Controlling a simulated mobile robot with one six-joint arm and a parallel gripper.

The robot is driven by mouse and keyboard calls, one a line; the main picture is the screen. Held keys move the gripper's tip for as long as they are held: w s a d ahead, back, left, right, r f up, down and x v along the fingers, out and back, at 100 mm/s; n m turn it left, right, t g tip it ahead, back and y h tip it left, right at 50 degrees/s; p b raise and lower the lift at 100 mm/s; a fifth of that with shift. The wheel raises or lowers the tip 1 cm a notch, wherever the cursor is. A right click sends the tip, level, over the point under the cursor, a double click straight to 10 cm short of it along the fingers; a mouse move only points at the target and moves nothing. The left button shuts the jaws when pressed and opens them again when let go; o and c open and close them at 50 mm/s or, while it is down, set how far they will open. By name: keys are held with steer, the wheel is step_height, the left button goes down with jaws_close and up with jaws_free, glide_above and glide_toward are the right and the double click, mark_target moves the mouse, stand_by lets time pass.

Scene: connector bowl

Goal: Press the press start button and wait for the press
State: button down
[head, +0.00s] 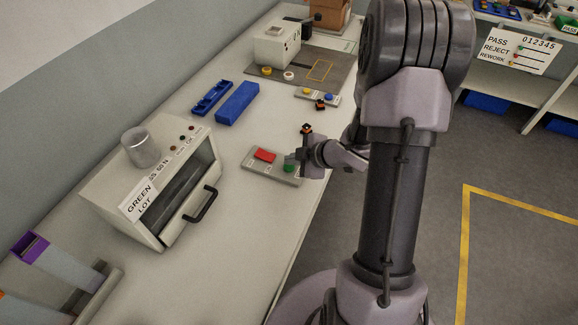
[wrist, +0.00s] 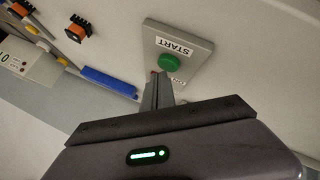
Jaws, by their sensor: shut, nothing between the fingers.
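The press start button is a green round button (wrist: 169,62) on a grey panel (wrist: 190,42) marked START in the wrist view. In the head view my gripper (head: 296,160) is low over the button.
Blue trays (head: 237,102) lie behind the panel on the bench. A purple-ended bin (head: 30,246) is at front left. Bare bench surrounds the panel.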

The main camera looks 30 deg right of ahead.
mark_target(292, 168)
steer(key=shift+f+b, duration=0.35)
steer(key=shift+f, duration=0.25)
stand_by(0.7)
stand_by(0.3)
steer(key=shift+r+p, duration=0.95)
steer(key=shift+r, duration=0.05)
step_height(292, 168, up, 5)
steer(key=p, duration=0.5)
